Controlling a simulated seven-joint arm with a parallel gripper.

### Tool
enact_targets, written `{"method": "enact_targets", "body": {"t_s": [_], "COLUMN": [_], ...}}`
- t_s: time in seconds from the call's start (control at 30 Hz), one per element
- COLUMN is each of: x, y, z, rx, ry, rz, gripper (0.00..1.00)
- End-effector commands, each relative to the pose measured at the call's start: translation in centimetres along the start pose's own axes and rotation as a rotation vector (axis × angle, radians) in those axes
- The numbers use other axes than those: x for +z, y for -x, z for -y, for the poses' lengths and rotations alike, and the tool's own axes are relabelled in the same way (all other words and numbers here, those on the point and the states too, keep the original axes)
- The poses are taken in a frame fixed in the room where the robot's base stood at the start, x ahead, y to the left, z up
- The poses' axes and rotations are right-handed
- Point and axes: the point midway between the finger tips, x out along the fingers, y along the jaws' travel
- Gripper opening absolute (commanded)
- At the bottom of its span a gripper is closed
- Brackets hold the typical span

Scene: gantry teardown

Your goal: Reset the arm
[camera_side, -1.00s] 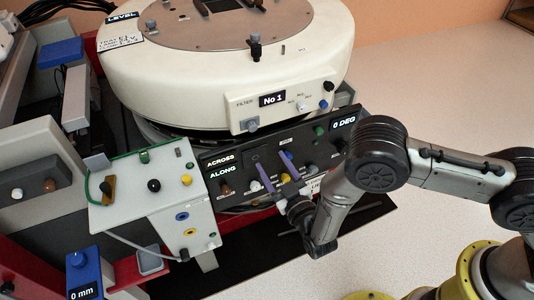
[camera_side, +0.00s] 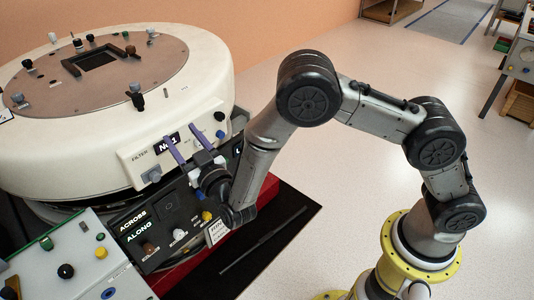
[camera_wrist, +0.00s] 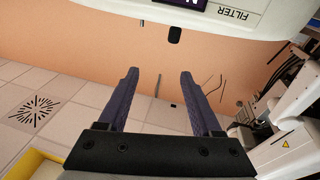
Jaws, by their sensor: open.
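My gripper (camera_side: 176,139) is open, with its two purple fingers apart and nothing between them. In the side view its fingers overlap the front of the cream round housing, near the "FILTER" panel (camera_side: 150,158); I cannot tell whether they touch it. The black control panel (camera_side: 160,212) with "ACROSS" and "ALONG" labels lies below the gripper. In the wrist view the gripper (camera_wrist: 158,75) shows both fingers spread, with orange wall and tiled surface beyond them. The cream housing (camera_wrist: 120,8) is at the top of that view.
The large cream round housing (camera_side: 60,150) fills the left of the side view. A grey-white box with coloured knobs (camera_side: 85,262) stands at the lower left. Open speckled floor (camera_side: 400,60) lies right of and behind the arm. A bench (camera_side: 520,50) stands at the far right.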

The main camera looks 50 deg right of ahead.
Motion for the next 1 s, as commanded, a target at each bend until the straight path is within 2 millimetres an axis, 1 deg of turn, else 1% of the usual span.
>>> {"method": "enact_targets", "body": {"t_s": [0.03, 0.07, 0.1, 0.17, 0.2, 0.33, 0.4, 0.47, 0.5, 0.57, 0.6, 0.67, 0.73, 0.77, 0.8, 0.87, 0.9, 0.97, 1.0], "x": [-3.5, -5.1, -7.2, -10.1, -11.9, -17.5, -20.2, -22.3, -23.5, -25.0, -25.9, -26.9, -27.4, -27.4, -27.3, -26.8, -26.3, -25.2, -24.2], "y": [-1.8, -2.6, -3.6, -4.7, -5.3, -6.0, -5.6, -4.9, -4.3, -2.9, -1.9, 0.1, 2.6, 3.8, 5.4, 7.9, 9.6, 12.2, 13.9], "z": [-1.9, -3.0, -4.2, -6.1, -7.4, -11.4, -13.4, -15.0, -16.0, -17.4, -18.3, -19.4, -20.6, -21.0, -21.5, -22.2, -22.6, -23.2, -23.6], "rx": [0.029, 0.039, 0.045, 0.048, 0.046, 0.018, -0.005, -0.029, -0.047, -0.076, -0.095, -0.124, -0.155, -0.167, -0.18, -0.197, -0.207, -0.216, -0.221], "ry": [-0.046, -0.068, -0.097, -0.137, -0.164, -0.23, -0.257, -0.274, -0.28, -0.284, -0.284, -0.276, -0.258, -0.248, -0.233, -0.208, -0.19, -0.161, -0.14], "rz": [-0.023, -0.027, -0.029, -0.026, -0.022, 0.004, 0.025, 0.047, 0.064, 0.096, 0.119, 0.161, 0.22, 0.249, 0.288, 0.353, 0.399, 0.476, 0.532], "gripper": [0.66, 0.66, 0.66, 0.66, 0.66, 0.66, 0.66, 0.66, 0.66, 0.66, 0.66, 0.66, 0.66, 0.66, 0.66, 0.66, 0.66, 0.66, 0.66]}}
